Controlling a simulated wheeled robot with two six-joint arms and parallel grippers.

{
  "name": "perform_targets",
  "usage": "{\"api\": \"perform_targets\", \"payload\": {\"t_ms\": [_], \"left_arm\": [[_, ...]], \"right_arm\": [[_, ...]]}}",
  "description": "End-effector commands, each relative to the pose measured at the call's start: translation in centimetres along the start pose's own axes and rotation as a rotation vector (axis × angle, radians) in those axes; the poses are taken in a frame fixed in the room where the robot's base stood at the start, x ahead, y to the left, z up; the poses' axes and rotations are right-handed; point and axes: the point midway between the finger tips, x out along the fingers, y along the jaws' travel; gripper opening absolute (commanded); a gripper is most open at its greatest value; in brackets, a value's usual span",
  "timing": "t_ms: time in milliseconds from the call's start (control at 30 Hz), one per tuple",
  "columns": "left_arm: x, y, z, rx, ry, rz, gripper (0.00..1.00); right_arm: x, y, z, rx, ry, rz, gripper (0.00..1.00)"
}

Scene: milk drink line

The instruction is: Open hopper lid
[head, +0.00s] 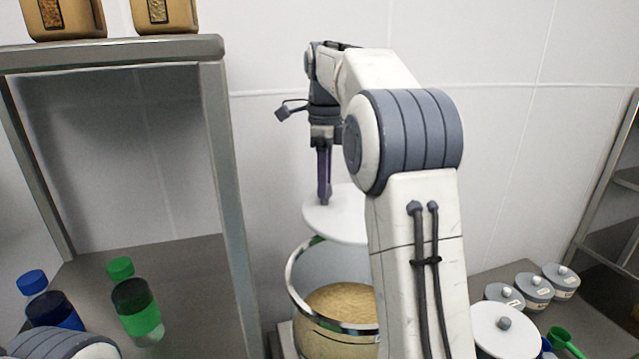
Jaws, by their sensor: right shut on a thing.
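The hopper (292,290) is a clear round container with a shiny metal rim, standing at the lower middle and holding tan grainy material. Its lid (325,222) is a white disc that hangs above the rim, roughly level and apart from it. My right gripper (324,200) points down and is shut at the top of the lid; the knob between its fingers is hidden. My right arm covers the right side of the lid and hopper. My left gripper is out of view; only part of my left arm shows at the bottom left corner.
A grey metal shelf (222,120) stands close on the left, with bottles with blue (33,283) and green (121,268) caps below its top. At the lower right are a white lidded container (500,338), several small lidded jars (533,285) and a green scoop (562,337).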

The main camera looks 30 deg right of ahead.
Motion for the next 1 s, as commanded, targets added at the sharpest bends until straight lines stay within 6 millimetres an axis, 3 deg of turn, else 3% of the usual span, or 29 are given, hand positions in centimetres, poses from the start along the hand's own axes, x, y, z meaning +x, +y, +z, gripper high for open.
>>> {"api": "perform_targets", "payload": {"t_ms": [500, 533, 600, 1000], "left_arm": [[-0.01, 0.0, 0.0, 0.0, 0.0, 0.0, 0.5], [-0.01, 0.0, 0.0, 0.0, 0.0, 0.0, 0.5], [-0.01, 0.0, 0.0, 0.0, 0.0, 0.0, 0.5], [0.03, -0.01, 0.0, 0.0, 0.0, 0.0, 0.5]], "right_arm": [[-0.08, -0.36, -0.16, 0.018, 0.002, -0.003, 0.0], [-0.08, -0.36, -0.16, 0.018, 0.002, -0.002, 0.49], [-0.07, -0.35, -0.15, 0.018, 0.001, -0.002, 0.68], [-0.14, -0.35, -0.11, 0.018, 0.001, -0.001, 0.68]]}}
